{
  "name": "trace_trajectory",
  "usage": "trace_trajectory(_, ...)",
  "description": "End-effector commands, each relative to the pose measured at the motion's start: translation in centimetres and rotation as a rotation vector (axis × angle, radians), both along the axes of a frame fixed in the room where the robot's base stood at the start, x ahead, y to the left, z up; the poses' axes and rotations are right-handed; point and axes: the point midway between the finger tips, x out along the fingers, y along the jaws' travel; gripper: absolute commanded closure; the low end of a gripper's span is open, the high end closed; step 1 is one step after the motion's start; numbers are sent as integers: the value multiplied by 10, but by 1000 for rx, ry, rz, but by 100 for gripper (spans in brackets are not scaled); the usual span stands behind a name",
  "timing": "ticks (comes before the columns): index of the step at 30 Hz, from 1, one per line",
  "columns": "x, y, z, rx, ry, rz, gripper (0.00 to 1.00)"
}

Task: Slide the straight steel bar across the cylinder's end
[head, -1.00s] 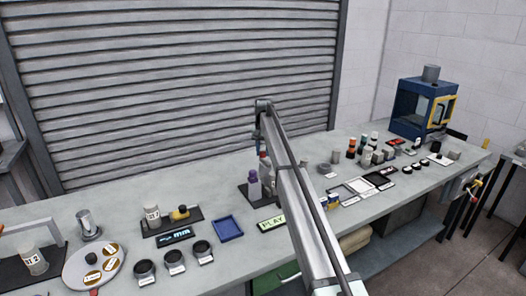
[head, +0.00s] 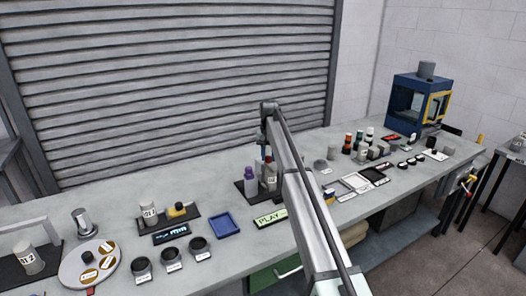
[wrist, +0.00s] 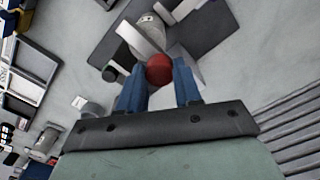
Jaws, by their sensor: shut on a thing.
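In the wrist view, my gripper (wrist: 158,78) has its two blue fingers closed on either side of a red ball knob (wrist: 159,69). The straight steel bar (wrist: 138,40) shows as a pale strip running from beside the knob towards the upper left. It lies over or against the grey cylinder (wrist: 151,24); I cannot tell whether they touch. In the head view, a grey cylinder (head: 269,178) stands on a dark tray (head: 241,187) beside a purple-topped bottle (head: 250,180). My arm hides most of the fingers and the bar there.
The bench holds a blue tray (head: 224,225), a PLAY sign (head: 270,217) and several dark round cups in front (head: 170,258). A round disc (head: 75,270) is at the left. Several small bottles and blocks stand to the right, before a blue machine (head: 404,105).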

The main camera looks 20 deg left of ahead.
Motion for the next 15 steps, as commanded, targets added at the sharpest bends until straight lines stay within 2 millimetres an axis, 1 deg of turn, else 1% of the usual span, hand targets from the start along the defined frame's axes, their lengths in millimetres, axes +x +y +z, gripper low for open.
trace_trajectory(1, -4, -4, -1, -5, 6, 0, 100)
trace_trajectory(8, -4, -4, -1, -8, 11, 0, 100)
trace_trajectory(9, -4, -5, -1, -8, 11, 0, 63)
trace_trajectory(15, -3, -4, -1, -6, 8, 0, 44)
